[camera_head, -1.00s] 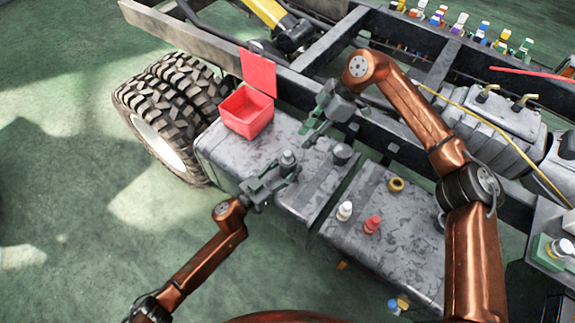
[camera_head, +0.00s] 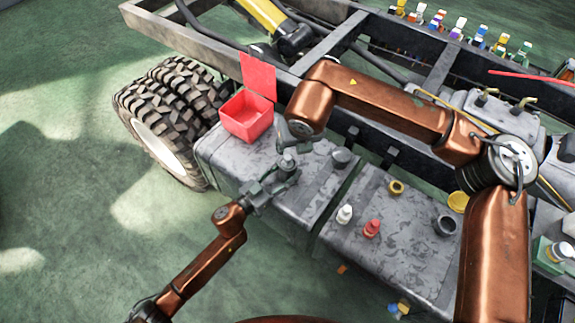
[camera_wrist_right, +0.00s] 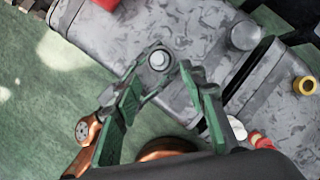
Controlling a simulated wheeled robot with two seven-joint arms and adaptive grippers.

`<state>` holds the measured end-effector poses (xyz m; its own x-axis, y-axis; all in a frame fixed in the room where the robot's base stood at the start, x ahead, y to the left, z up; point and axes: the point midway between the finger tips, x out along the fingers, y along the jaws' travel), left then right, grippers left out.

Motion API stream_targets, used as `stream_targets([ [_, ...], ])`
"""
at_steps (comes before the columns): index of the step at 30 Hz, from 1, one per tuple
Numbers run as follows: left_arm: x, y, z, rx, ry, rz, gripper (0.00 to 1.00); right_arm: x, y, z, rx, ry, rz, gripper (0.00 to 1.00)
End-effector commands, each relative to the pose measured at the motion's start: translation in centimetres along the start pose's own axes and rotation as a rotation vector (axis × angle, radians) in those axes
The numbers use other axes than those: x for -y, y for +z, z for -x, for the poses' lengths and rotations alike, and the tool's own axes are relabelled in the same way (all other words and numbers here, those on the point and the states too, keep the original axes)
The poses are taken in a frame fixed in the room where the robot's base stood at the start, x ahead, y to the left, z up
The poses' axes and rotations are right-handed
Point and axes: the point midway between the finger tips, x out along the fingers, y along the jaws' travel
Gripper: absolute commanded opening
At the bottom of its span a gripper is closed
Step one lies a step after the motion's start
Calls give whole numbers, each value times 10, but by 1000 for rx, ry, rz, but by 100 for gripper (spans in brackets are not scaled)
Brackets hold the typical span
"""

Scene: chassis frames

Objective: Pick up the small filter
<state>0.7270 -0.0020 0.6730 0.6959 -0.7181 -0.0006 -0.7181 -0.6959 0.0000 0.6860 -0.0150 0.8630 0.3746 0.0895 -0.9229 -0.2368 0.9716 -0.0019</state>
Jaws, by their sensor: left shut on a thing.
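A small grey cylindrical part with a pale top, which looks like the small filter (camera_head: 288,160), is in my left gripper (camera_head: 283,173) above the near edge of the grey tank (camera_head: 235,158). The left gripper is shut on it. In the right wrist view the filter's round top (camera_wrist_right: 158,60) shows near the tips of my right gripper (camera_wrist_right: 170,72). Its green fingers are spread apart, and I cannot tell if they touch the filter. In the head view the right gripper is mostly hidden by its wrist.
An open red box (camera_head: 247,118) stands on the tank's far left. The chassis rail runs behind.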

Motion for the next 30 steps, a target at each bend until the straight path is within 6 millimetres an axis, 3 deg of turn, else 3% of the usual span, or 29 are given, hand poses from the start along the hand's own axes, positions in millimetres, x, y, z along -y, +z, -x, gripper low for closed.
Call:
stream_targets([
  [3,0,-1,0,-2,1,0,11,0,-2,-23,-5,-1,-1,39],
  [9,0,-1,0,-2,1,0,11,0,-1,-52,-4,0,-3,39],
  [17,0,-1,0,-2,1,0,11,-2,-3,-66,-3,1,-3,39],
  [25,0,-1,0,-2,1,0,11,-6,-8,-104,-4,1,-5,39],
  [30,0,-1,0,-2,1,0,12,-6,-7,-110,-2,1,-5,39],
])
